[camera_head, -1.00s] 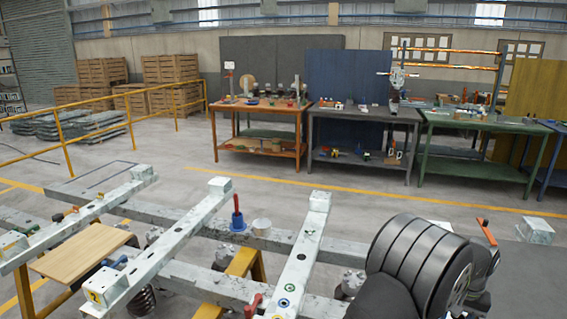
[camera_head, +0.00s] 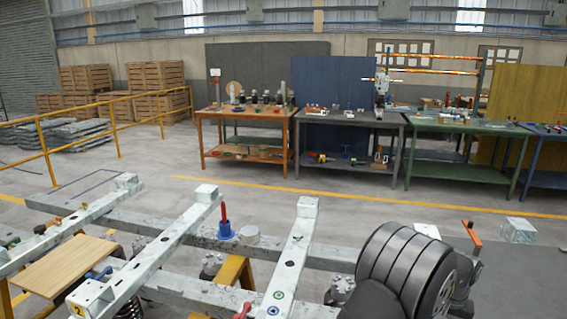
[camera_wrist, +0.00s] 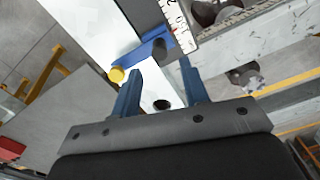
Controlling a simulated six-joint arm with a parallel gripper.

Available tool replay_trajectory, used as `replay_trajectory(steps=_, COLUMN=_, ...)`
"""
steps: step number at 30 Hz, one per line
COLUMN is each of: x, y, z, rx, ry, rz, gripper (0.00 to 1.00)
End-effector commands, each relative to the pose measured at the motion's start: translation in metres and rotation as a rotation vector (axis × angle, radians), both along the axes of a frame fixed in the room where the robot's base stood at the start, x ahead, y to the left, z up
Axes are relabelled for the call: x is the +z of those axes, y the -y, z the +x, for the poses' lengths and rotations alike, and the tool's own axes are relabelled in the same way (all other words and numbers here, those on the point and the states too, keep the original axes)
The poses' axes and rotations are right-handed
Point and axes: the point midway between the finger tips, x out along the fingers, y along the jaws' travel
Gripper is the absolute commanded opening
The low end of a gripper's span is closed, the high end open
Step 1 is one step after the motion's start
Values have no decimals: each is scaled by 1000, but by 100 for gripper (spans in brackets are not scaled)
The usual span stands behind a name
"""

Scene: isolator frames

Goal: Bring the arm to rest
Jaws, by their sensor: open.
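My arm (camera_head: 405,265), a thick dark grey ribbed joint, fills the lower right of the head view. My gripper's tips are not visible there. In the wrist view, my gripper (camera_wrist: 160,68) has two blue fingers standing apart, with no object held between them. Behind the fingers lies a pale beam (camera_wrist: 95,25) with a dark hole. A blue part with a yellow end (camera_wrist: 117,74) and a white label with markings (camera_wrist: 178,22) sit just beyond the fingertips. I cannot tell whether the fingers touch anything.
Pale beams (camera_head: 292,262) form a frame in front of me, with a blue holder with a red upright (camera_head: 225,230) and a wooden board (camera_head: 62,265). A yellow railing (camera_head: 82,119) stands at left. Workbenches (camera_head: 350,122) stand behind open floor (camera_head: 250,176).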

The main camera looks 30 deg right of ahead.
Motion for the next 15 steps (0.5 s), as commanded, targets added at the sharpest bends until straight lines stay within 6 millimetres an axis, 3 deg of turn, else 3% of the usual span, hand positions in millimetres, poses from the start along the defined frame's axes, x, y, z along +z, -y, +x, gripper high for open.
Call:
replay_trajectory(steps=9, x=-66, y=-1, z=0, rx=0, ry=0, rz=4, gripper=41)
replay_trajectory(steps=14, x=-63, y=21, z=20, rx=1, ry=1, rz=-4, gripper=41)
replay_trajectory(steps=15, x=-54, y=23, z=22, rx=0, ry=2, rz=-7, gripper=41)
